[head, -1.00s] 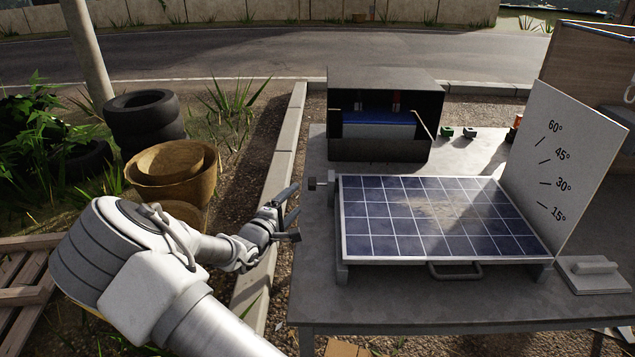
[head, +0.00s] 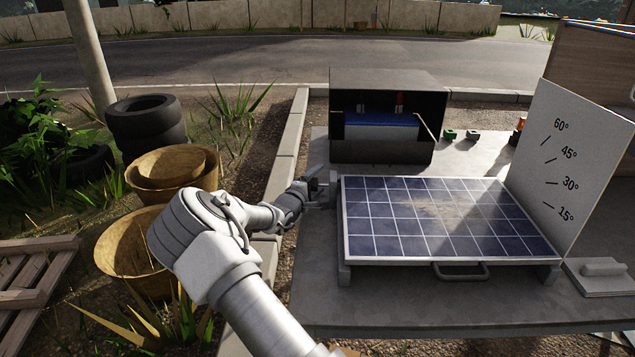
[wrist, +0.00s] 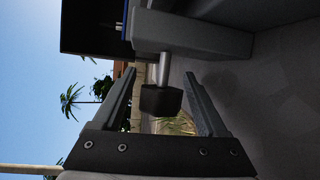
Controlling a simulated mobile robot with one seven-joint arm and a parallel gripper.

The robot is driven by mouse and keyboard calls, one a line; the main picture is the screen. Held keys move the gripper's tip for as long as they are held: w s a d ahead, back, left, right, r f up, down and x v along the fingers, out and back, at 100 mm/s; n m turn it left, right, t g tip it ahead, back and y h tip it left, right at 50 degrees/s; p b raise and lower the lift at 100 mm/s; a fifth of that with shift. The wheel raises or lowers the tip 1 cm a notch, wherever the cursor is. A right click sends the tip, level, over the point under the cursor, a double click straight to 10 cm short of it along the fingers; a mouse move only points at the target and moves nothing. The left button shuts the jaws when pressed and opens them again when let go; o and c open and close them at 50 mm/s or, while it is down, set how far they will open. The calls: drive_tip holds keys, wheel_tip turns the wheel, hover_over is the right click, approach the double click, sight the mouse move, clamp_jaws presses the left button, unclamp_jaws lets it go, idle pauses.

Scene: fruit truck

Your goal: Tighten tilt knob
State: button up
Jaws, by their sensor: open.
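The solar panel (head: 440,222) lies nearly flat on its stand on the grey table, with a handle (head: 460,272) at its near edge. The tilt knob (wrist: 161,99) is a dark block on a short metal shaft in the wrist view, sticking out of the grey stand. My gripper (wrist: 160,88) is open, with one finger on each side of the knob and gaps to both. In the head view my gripper (head: 322,187) is at the panel's left edge and hides the knob. An angle board (head: 565,170) marked 15° to 60° stands at the panel's right.
A black open box (head: 386,115) with a blue item inside stands behind the panel. Small green and grey blocks (head: 450,134) lie to its right. A trowel-like float (head: 603,275) rests at the right. Baskets and tyres (head: 147,125) stand left of the table.

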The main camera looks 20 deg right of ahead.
clamp_jaws()
drive_tip(key=shift+f+t+b, duration=0.25)
drive_tip(key=shift+t+b, duration=0.15)
drive_tip(key=shift+b, duration=0.6)
drive_tip(key=shift+r+m+h+b, duration=0.1)
drive_tip(key=shift+m+h+b, duration=0.2)
drive_tip(key=shift+h+b, duration=0.15)
drive_tip(key=shift+r+m+t+h+b, duration=0.3)
drive_tip(key=shift+r+t+h+b, duration=0.3)
drive_tip(key=shift+b, duration=0.1)
drive_tip(key=shift+f, duration=0.1)
unclamp_jaws()
drive_tip(key=shift+a, duration=0.15)
drive_tip(key=p+v, duration=0.2)
drive_tip(key=v, duration=1.5)
drive_tip(key=shift+s+p, duration=0.2)
drive_tip(key=shift+p, duration=0.2)
